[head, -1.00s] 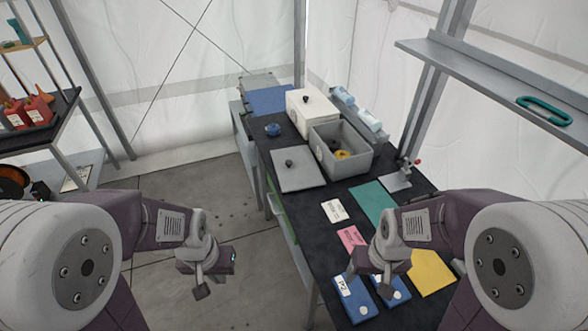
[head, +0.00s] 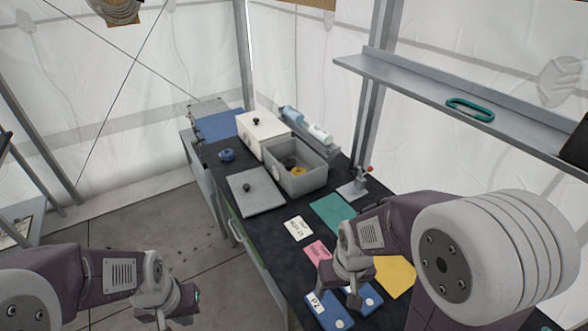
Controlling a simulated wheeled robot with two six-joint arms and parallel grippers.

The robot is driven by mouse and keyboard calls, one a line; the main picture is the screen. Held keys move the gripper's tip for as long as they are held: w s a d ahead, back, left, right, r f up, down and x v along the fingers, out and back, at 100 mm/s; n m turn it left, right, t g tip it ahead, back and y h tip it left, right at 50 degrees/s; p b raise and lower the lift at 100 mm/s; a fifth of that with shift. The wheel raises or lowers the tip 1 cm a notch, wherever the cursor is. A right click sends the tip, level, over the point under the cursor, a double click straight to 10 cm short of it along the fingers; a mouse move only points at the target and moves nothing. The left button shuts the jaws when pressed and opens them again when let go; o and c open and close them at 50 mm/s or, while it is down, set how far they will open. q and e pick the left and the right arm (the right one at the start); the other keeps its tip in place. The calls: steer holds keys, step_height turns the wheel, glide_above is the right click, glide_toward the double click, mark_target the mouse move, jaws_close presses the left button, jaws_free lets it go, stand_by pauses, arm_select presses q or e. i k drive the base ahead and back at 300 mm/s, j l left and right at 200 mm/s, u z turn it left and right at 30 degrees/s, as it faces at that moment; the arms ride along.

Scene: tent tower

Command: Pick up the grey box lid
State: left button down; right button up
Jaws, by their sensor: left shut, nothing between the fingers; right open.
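The grey box lid (head: 255,193) lies flat on the dark table, with a small dark knob (head: 247,187) on top. It is just left of the open grey box (head: 297,177), which holds a yellow item and dark items. My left gripper (head: 172,318) is at the lower left over the floor, shut and empty, well apart from the lid. My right gripper (head: 342,290) is open above the near part of the table, over the blue pieces, nearer to me than the lid.
A white box (head: 262,137) with a dark knob stands behind the grey box. A blue round object (head: 227,155) sits beyond the lid. White and pink cards (head: 299,228) and a green sheet (head: 331,213) lie nearer. A grey shelf (head: 430,92) overhangs at right.

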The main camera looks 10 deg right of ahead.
mark_target(255, 191)
steer(key=j, duration=0.55)
steer(key=i+j, duration=0.9)
steer(key=j, duration=0.15)
steer(key=i+l, duration=0.2)
steer(key=i, duration=0.2)
steer(key=i+l, duration=0.2)
steer(key=i, duration=0.2)
steer(key=l+z, duration=0.05)
